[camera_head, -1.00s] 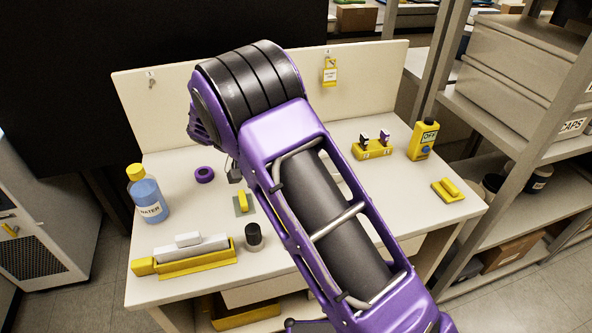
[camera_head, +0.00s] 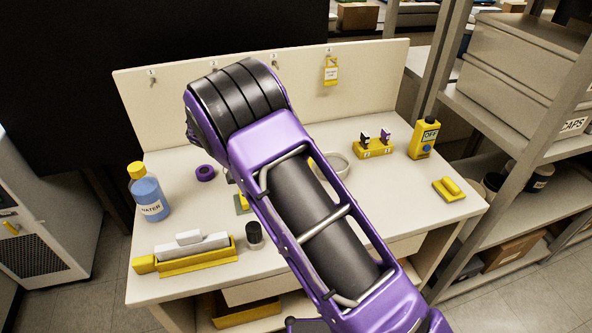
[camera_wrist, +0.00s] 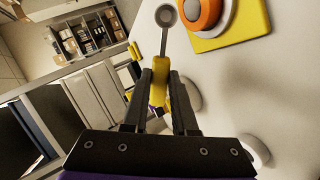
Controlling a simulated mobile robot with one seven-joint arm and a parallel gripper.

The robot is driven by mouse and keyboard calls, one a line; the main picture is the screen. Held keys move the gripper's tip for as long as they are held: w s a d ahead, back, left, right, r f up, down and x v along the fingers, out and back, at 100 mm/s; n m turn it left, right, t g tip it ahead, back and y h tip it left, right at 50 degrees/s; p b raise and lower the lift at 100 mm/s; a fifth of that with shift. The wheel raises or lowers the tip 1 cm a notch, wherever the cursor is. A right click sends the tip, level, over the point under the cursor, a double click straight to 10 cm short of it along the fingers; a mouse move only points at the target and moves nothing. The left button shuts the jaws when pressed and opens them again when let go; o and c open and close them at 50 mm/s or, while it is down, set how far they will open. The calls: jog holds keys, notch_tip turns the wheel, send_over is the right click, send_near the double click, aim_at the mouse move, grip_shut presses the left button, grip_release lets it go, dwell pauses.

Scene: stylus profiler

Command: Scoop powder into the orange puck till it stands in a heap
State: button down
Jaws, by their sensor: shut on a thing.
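In the wrist view my gripper (camera_wrist: 158,95) is shut on the yellow handle of a scoop (camera_wrist: 163,40). The scoop's small round grey bowl points away from the jaws; I cannot tell whether it holds powder. The orange puck (camera_wrist: 212,16) is at the top, just right of the bowl, and appears apart from it. It is an orange ring with a grey middle on a yellow plate (camera_wrist: 245,28); I see no clear heap in it. In the head view my arm hides the gripper, scoop and puck.
A pale round dish (camera_head: 340,170) sits right of my arm.

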jog(key=shift+a+f+g+h, duration=0.1)
jog(key=shift+g+h, duration=0.2)
jog(key=shift+h, duration=0.3)
jog(key=shift+w+f+g+h+b, duration=0.1)
jog(key=shift+f+g+h+b, duration=0.2)
jog(key=shift+h+b, duration=0.1)
jog(key=shift+r, duration=0.1)
jog(key=shift+r, duration=0.1)
